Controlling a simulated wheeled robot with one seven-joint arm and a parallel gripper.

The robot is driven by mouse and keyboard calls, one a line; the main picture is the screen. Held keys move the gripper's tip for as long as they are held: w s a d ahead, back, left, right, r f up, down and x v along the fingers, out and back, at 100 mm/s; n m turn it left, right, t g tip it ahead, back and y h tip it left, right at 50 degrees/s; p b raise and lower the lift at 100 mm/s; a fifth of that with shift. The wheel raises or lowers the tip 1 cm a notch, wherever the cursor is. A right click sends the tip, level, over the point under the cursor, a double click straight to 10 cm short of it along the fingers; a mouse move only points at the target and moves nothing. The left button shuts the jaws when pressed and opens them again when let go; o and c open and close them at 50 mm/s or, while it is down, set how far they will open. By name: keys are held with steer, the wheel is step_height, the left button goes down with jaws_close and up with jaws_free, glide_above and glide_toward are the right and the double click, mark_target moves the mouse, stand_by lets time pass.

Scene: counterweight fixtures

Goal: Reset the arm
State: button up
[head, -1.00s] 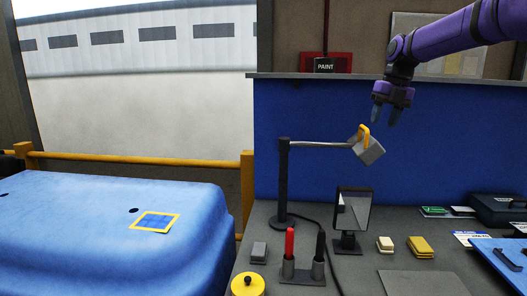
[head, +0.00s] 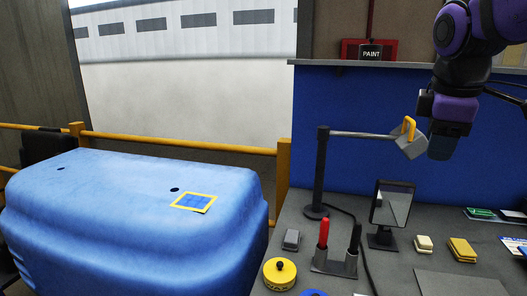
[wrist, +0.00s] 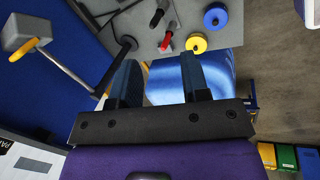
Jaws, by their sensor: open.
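The fixture's arm (head: 365,134) is a metal rod reaching right from a black upright post (head: 320,172). A tilted grey block (head: 411,146) with a yellow handle (head: 409,127) is at its end. In the wrist view, the block (wrist: 27,32) and handle (wrist: 24,48) are at the upper left, with the rod (wrist: 65,65) running to the post. My gripper (head: 441,147) is just right of the block in the head view; whether they touch is unclear there. In the wrist view, my gripper (wrist: 160,72) is open and empty, with the block outside its fingers.
On the grey bench stand a dark-framed mirror (head: 393,205), a red-handled tool (head: 323,233) in a holder and a yellow round weight (head: 280,273). A blue covered form (head: 130,200) with a yellow-edged patch (head: 194,202) is at left. A blue panel backs the bench.

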steer(key=s+f+m+t, duration=0.1)
steer(key=s+f+m, duration=0.1)
steer(key=s+m, duration=0.4)
steer(key=s+f+m+t+y, duration=0.1)
steer(key=s+f+m, duration=0.2)
steer(key=s+m, duration=0.3)
steer(key=shift+s+d+f+t+y, duration=0.2)
steer(key=shift+s+f+t+y, duration=0.1)
steer(key=shift+s, duration=0.35)
stand_by(1.0)
